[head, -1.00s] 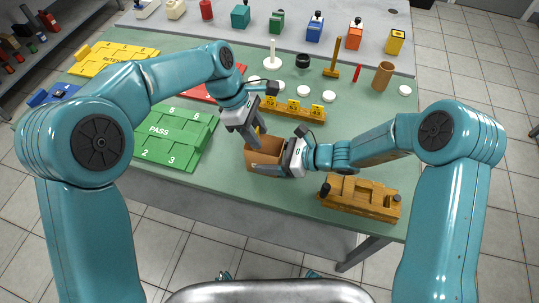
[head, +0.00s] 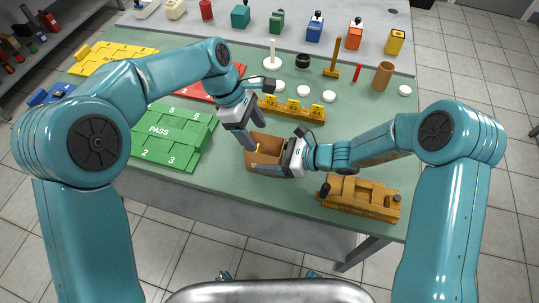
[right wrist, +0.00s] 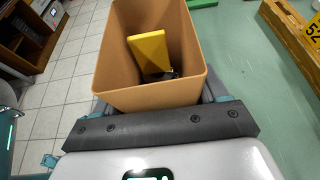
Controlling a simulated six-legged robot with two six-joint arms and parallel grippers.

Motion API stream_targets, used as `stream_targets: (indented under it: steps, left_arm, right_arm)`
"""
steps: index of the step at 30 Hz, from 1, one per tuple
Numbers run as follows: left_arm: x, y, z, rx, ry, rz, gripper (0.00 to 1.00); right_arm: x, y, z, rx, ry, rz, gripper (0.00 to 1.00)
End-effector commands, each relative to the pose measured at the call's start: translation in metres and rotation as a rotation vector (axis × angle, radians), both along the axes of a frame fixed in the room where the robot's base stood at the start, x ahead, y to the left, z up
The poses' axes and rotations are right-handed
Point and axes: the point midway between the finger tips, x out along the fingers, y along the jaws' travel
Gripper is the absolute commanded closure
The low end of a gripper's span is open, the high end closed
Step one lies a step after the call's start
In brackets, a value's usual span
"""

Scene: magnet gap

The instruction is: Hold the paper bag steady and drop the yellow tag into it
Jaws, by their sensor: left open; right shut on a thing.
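The brown paper bag (head: 267,153) stands open at the top near the table's front edge; it fills the upper middle of the right wrist view (right wrist: 115,75). My right gripper (head: 281,164) is shut on the bag's wall from the right. The yellow tag (right wrist: 150,52) is inside the bag, tilted near a wall, with a small dark part at its lower end. Only a sliver of it shows in the head view (head: 257,148). My left gripper (head: 252,137) is open and empty, just above and left of the bag's rim.
A wooden block with yellow number tags (head: 292,108) lies behind the bag. A green PASS board (head: 172,137) lies to the left, a wooden fixture (head: 360,198) at the front right. White discs (head: 329,96) and a brown cup (head: 382,76) stand farther back.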

Motion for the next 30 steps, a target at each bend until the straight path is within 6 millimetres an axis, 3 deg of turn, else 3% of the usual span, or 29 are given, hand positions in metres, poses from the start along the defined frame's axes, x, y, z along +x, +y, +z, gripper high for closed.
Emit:
stream_targets:
  steps: [6, 13, 18, 30]
  left_arm:
    - [0.007, 0.019, 0.048, -0.002, -0.006, 0.003, 0.33]
    - [0.011, 0.033, 0.085, -0.001, -0.004, 0.002, 0.33]
    - [0.012, 0.037, 0.094, -0.001, -0.002, 0.001, 0.33]
    - [0.012, 0.037, 0.094, 0.000, -0.001, 0.000, 0.33]
  right_arm:
    - [0.000, 0.000, -0.001, -0.001, 0.001, 0.000, 0.56]
    - [0.000, 0.000, -0.001, -0.001, 0.001, 0.000, 0.56]
    - [0.000, 0.000, -0.001, -0.001, 0.001, 0.000, 0.56]
    - [0.000, 0.000, -0.001, -0.001, 0.001, 0.000, 0.56]
